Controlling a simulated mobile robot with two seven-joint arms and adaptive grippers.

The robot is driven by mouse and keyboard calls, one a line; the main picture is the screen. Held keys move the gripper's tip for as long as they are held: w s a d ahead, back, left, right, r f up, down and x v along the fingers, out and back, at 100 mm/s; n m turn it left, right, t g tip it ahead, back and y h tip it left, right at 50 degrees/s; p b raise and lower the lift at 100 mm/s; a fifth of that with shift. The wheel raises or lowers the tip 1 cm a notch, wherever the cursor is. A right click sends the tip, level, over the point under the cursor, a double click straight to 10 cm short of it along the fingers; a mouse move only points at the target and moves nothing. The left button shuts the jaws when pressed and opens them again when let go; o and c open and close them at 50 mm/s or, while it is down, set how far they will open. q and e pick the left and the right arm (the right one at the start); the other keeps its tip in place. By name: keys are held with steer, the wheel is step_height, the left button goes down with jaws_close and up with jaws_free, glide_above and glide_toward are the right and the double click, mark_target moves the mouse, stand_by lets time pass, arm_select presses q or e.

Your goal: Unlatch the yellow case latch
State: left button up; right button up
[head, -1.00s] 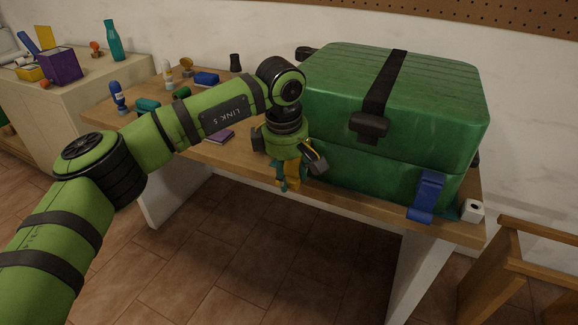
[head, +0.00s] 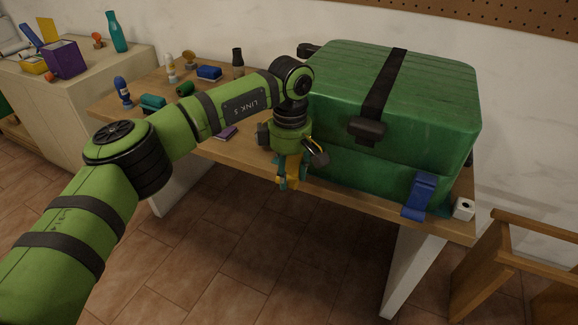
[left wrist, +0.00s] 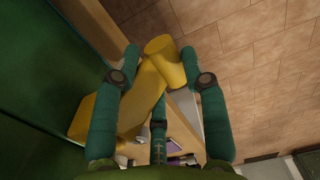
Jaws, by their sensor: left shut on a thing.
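A large green case (head: 400,100) stands on the wooden table, its lid down. It also fills the left side of the left wrist view (left wrist: 40,110). The yellow latch (head: 292,168) is at the case's front left, partly hidden by my gripper. In the left wrist view the yellow latch (left wrist: 145,98) slants out from beside the case, between my fingers. My left gripper (head: 290,186) points down at the case's front left and is shut on the latch; its teal fingers (left wrist: 162,65) lie on either side of it. My right gripper is not in view.
A blue latch (head: 420,195) is on the case's front right, near a small white block (head: 464,208). A black handle (head: 367,130) is on the front. Bottles and small items stand on the table's left (head: 222,150). A wooden frame (head: 520,250) stands at the right.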

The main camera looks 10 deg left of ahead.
mark_target(292, 173)
arm_select(q)
steer(key=shift+s+d, duration=0.15)
steer(key=shift+d, duration=0.1)
steer(key=o, duration=1.1)
steer(key=shift+c, duration=0.2)
steer(key=shift+a, duration=0.1)
steer(key=shift+r, duration=0.35)
step_height(292, 173, up, 11)
steer(key=shift+w+r, duration=0.15)
steer(key=shift+w, duration=0.05)
